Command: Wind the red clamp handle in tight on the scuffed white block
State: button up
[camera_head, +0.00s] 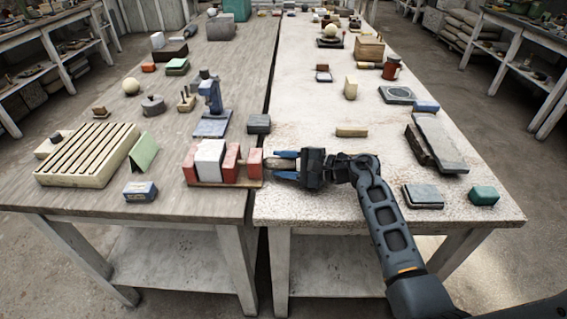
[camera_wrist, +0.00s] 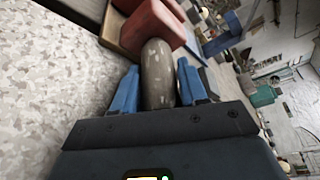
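The scuffed white block (camera_head: 210,160) stands upright near the front edge of the left table, between two red blocks of the clamp (camera_head: 231,163). A third red block (camera_head: 254,163) sits at the clamp's right end. A worn grey-brown handle (camera_wrist: 158,75) sticks out from a red block (camera_wrist: 152,27), toward my gripper. My gripper (camera_head: 275,164) reaches in from the right. Its blue fingers lie on either side of the handle, with narrow gaps beside it in the wrist view (camera_wrist: 159,78). The clamp's screw is mostly hidden.
A slotted cream block (camera_head: 88,153), a green wedge (camera_head: 143,152) and a blue box (camera_head: 140,191) lie left of the clamp. A dark grey block (camera_head: 259,124) sits behind my gripper. A narrow gap separates the tables. The right table's front middle is partly clear.

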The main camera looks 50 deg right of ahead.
jog(key=c, duration=0.5)
jog(key=shift+o, duration=0.2)
jog(key=shift+p, duration=0.3)
jog(key=m+g+y+p, duration=0.1)
jog(key=m+g+p, duration=0.1)
jog(key=m, duration=0.1)
jog(key=shift+r, duration=0.15)
jog(key=m+g+p, duration=0.1)
jog(key=m+y, duration=0.1)
jog(key=m, duration=0.1)
jog(key=shift+f+m+g+y+p, duration=0.2)
jog(key=shift+m+g+y+p, duration=0.1)
jog(key=shift+g+p, duration=0.1)
jog(key=m+g+y, duration=0.1)
jog(key=m, duration=0.1)
jog(key=m+g+y+b, duration=0.1)
jog(key=m, duration=0.1)
jog(key=shift+s+f+y, duration=0.1)
jog(key=shift+y, duration=0.3)
jog(key=m+y+b, duration=0.1)
jog(key=m, duration=0.1)
jog(key=m+g+y, duration=0.1)
jog(key=m, duration=0.1)
jog(key=shift+a+y+b, duration=0.1)
jog(key=shift+y+b, duration=0.2)
jog(key=shift+b, duration=0.1)
